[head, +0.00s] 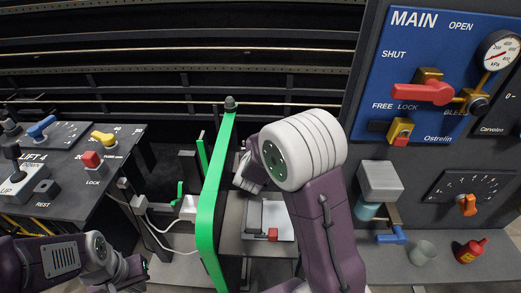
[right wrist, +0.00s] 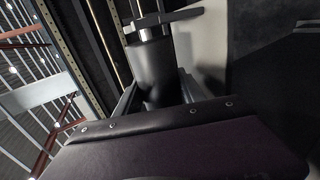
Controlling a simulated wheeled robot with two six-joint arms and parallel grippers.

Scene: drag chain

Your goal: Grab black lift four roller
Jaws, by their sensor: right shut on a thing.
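In the head view the LIFT 4 panel (head: 95,180) is at the left. A black knob (head: 12,150) stands on it by the UP/DOWN box (head: 37,177). In the right wrist view a black cylinder (right wrist: 155,72) with a silver collar and a dark crosspiece on top stands beyond my purple wrist housing. My right gripper (right wrist: 158,92) is shut on this cylinder; its contact points are mostly hidden. In the head view my right arm covers that gripper. My left gripper (head: 135,270) is low at the left, below the panel; its jaws are unclear.
A tall green frame (head: 212,190) stands in the middle, close to my right arm. A blue MAIN panel (head: 425,70) with a red lever is at the right. A clear cup (head: 422,252) and a red bottle (head: 470,250) stand on the lower right shelf. White cables hang at the left centre.

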